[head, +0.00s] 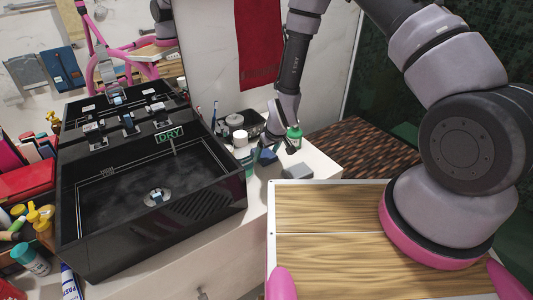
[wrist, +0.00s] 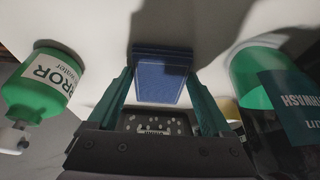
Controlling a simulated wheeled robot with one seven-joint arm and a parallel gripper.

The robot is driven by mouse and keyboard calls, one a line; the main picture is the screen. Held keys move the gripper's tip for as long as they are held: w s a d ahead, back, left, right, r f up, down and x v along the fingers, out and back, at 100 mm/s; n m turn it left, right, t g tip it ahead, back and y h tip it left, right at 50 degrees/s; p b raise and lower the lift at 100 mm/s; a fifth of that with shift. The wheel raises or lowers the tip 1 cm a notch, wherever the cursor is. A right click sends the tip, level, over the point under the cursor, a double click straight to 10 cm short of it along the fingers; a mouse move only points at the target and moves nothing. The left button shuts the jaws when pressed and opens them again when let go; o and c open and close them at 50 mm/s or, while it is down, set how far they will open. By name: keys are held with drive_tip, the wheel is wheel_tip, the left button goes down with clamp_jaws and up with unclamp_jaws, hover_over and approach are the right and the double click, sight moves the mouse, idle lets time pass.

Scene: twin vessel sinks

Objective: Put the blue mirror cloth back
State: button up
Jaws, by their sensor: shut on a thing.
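The blue mirror cloth (wrist: 160,82) is a small folded stack between the two teal fingers of my gripper (wrist: 160,75) in the wrist view. The fingers close on its sides. In the head view the blue cloth (head: 267,156) shows low over the white counter, just below my gripper (head: 277,145). Whether it touches the counter is hard to tell. A green bottle labelled MIRROR (wrist: 42,85) stands left of the gripper in the wrist view; the green bottle also shows in the head view (head: 294,138).
A grey block (head: 298,171) lies on the counter near the cloth. A white-lidded container (head: 241,146) stands between cloth and black sink (head: 225,203). A labelled green container (wrist: 262,78) is close at right in the wrist view. A DRY sign (head: 169,134) stands at the sink.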

drive_tip(key=o, duration=1.2)
drive_tip(key=shift+o, duration=0.2)
drive_tip(key=s+d+r+m+t, duration=0.15)
drive_tip(key=d+r, duration=0.45)
drive_tip(key=r, duration=1.1)
drive_tip(key=d+r+m, duration=0.3)
drive_tip(key=d+r, duration=0.4)
drive_tip(key=r, duration=1.1)
drive_tip(key=s+d+r+m+t, duration=0.1)
drive_tip(key=s+d+r+m, duration=0.2)
drive_tip(key=s+d+r, duration=0.3)
drive_tip(key=s+d+r+m+t, duration=0.1)
drive_tip(key=s+d+r+m, duration=0.2)
drive_tip(key=s+d+r, duration=0.3)
drive_tip(key=shift+s+a+v, duration=0.3)
drive_tip(key=shift+a+v, duration=0.5)
drive_tip(key=shift+v, duration=3.2)
